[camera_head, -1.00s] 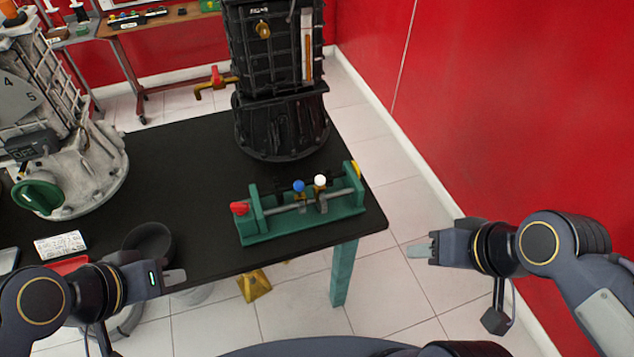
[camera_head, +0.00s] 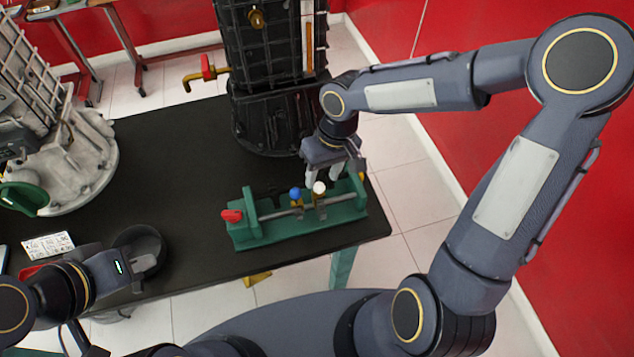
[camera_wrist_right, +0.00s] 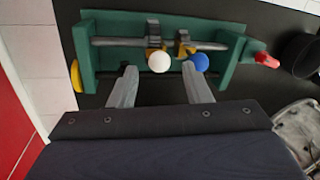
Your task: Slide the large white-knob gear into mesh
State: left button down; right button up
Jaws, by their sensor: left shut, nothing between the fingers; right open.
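The green gear trainer (camera_head: 250,236) stands on the black table near its right front corner, with a metal shaft running along it. The white knob (camera_head: 319,187) is on the shaft's right part, with the blue knob (camera_head: 296,193) just left of it. In the right wrist view the white knob (camera_wrist_right: 159,62) and blue knob (camera_wrist_right: 201,62) sit close together, above dark and brass pieces. My right gripper (camera_head: 323,177) is open above and behind the white knob; its fingers (camera_wrist_right: 160,85) point toward the knobs without holding either. My left gripper (camera_head: 143,278) is shut and empty by the front edge.
A red handle (camera_head: 232,215) is at the trainer's left end. A tall black engine block (camera_head: 275,115) stands right behind. A dark bowl (camera_head: 139,250) and a white label card (camera_head: 48,246) lie left. The table's middle is clear.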

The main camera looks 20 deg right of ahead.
aim_at(321, 184)
jog(key=f, duration=0.3)
jog(key=a+f, duration=0.1)
jog(key=f, duration=0.1)
jog(key=shift+f, duration=0.1)
jog(key=shift+s, duration=0.1)
jog(key=shift+d, duration=0.1)
grip_shut()
